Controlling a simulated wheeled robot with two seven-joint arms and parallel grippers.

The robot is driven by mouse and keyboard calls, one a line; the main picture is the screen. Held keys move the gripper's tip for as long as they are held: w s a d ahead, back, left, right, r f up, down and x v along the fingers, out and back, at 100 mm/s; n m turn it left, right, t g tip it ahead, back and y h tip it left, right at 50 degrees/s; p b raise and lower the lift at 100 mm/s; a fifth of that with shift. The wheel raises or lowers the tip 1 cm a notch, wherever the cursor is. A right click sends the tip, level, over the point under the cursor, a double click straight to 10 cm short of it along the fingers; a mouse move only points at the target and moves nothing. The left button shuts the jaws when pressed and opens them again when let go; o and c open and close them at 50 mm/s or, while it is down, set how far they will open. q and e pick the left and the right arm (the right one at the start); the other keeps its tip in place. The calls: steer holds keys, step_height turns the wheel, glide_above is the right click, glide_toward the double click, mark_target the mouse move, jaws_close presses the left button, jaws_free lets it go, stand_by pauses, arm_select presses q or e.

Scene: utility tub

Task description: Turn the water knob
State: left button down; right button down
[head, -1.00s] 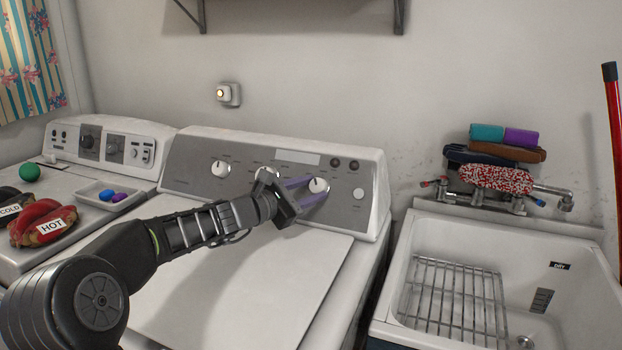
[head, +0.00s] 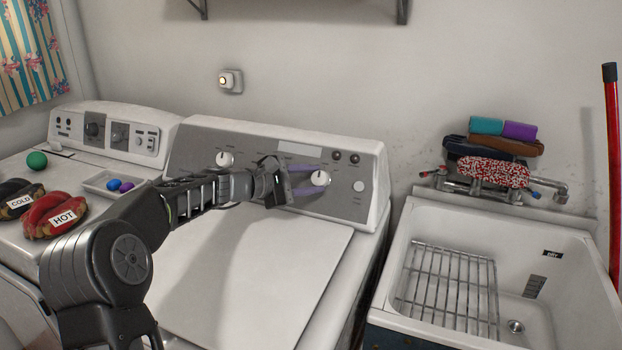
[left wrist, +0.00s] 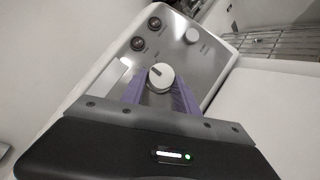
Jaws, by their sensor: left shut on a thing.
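A round white knob (head: 320,178) with a dark pointer mark is on the grey control panel (head: 205,150) of the white washer, right of the panel's middle. My left gripper (head: 312,180) reaches it from the left. One purple finger is above the knob and the other below it, and the jaws are shut on it. In the left wrist view the knob (left wrist: 160,77) sits between the purple fingers (left wrist: 160,90), with its pointer towards the upper left. Another white knob (head: 224,159) is farther left on the panel. The gripper body hides the panel between them. My right gripper is not in view.
A small white round button (head: 359,186) and two dark buttons (head: 345,157) are right of and above the knob. A utility tub (head: 405,240) with a wire rack (head: 450,285) stands at right. Mitts (head: 55,214) lie on the machine at left.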

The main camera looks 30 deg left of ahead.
arm_select(q)
steer(key=c, duration=0.9)
jaws_free()
steer(key=shift+b+v, duration=0.5)
steer(key=shift+v, duration=3.4)
